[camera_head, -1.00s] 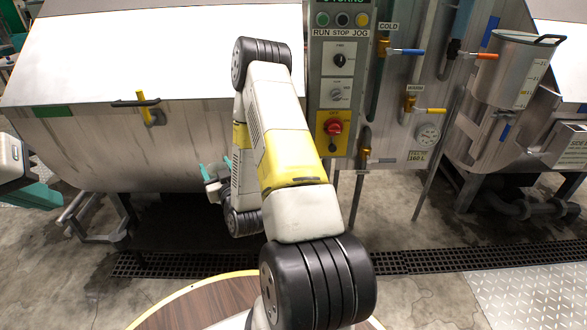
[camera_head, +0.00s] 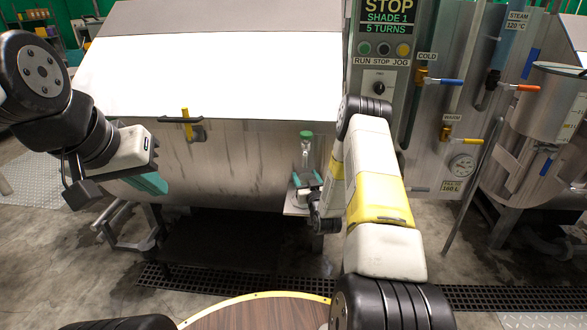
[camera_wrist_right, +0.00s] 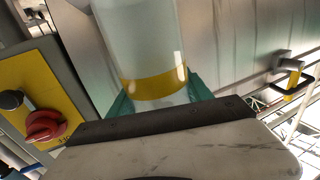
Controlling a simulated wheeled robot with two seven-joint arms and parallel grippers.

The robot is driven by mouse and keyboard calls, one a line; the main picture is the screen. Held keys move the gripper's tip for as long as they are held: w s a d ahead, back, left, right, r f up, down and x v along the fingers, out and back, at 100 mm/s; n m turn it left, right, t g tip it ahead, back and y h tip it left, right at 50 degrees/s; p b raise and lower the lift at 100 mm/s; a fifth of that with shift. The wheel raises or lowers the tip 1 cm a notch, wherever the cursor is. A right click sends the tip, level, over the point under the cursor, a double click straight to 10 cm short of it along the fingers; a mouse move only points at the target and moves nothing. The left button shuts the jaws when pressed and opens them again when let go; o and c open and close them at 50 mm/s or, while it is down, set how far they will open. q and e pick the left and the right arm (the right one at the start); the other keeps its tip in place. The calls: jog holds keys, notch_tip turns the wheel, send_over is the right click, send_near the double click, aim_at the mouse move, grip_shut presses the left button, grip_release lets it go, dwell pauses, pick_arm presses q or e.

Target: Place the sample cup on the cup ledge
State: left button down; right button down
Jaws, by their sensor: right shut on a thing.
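The sample cup (camera_head: 306,156) is a clear, upright cylinder with a green top, in front of the drum's lower right side in the head view. In the right wrist view the cup (camera_wrist_right: 140,40) shows a yellow band near its lower end. My right gripper (camera_head: 307,183) is shut on the cup's lower part, with teal fingertips on both sides. A small pale plate (camera_head: 291,208), possibly the cup ledge, shows just below the gripper. I cannot tell whether the cup touches it. My left gripper (camera_head: 150,183) is at the left before the drum, its fingers partly hidden, with no cup beside it.
The steel drum (camera_head: 230,160) has a yellow handle (camera_head: 187,124). A round wooden table top (camera_head: 260,315) is at the bottom.

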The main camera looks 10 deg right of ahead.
jog(key=w, duration=0.3)
jog(key=shift+w+a+f, duration=0.1)
jog(key=shift+w+f, duration=0.3)
jog(key=shift+f, duration=0.35)
jog(key=shift+c, duration=2.2)
grip_release()
jog(key=shift+f, duration=0.15)
